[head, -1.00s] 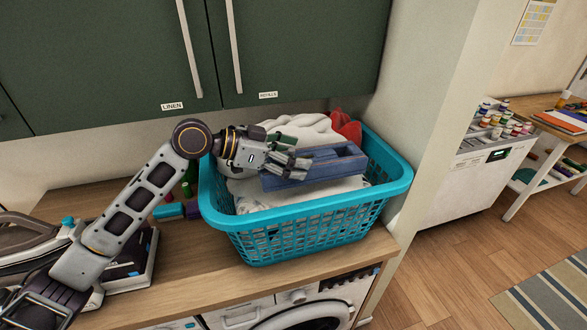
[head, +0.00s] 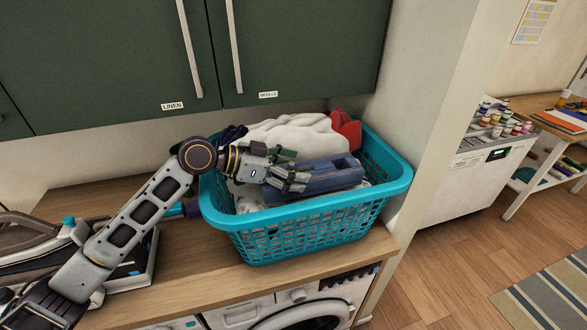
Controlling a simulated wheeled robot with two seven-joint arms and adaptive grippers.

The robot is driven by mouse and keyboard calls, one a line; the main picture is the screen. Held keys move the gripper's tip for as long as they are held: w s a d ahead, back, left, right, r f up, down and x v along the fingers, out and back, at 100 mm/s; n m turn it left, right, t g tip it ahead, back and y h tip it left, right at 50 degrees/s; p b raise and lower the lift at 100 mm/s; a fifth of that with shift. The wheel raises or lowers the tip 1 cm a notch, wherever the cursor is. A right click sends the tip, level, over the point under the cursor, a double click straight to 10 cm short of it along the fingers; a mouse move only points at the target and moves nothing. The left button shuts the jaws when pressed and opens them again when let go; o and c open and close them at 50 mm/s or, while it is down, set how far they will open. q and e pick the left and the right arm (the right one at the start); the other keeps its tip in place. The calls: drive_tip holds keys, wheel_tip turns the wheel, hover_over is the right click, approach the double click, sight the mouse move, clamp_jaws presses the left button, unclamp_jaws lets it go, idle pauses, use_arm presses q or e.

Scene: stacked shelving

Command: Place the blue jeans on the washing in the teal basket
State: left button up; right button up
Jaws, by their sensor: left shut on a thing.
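The teal basket (head: 300,236) stands on the wooden counter, filled with white washing (head: 298,131) and a red piece (head: 345,128) at the back right. The folded blue jeans (head: 330,176) lie low inside the basket, over the white washing. My left gripper (head: 296,180) reaches over the basket's left rim and is shut on the left end of the jeans. Whether the jeans' underside touches the washing is hidden. My right gripper is not in view.
Dark green cupboards (head: 300,45) hang above the back of the counter. An iron (head: 40,240) sits on the counter (head: 190,265) at the left. A wall edge (head: 440,120) rises close to the basket's right side. A washing machine (head: 300,312) is below.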

use_arm(q)
drive_tip(key=o, duration=1.2)
drive_tip(key=shift+o, duration=0.2)
drive_tip(key=shift+r, duration=0.1)
drive_tip(key=shift+v, duration=0.8)
drive_tip(key=b+v, duration=0.2)
drive_tip(key=v, duration=0.6)
drive_tip(key=shift+s+a, duration=0.1)
drive_tip(key=shift+a, duration=0.1)
drive_tip(key=shift+v, duration=1)
drive_tip(key=shift+r, duration=0.15)
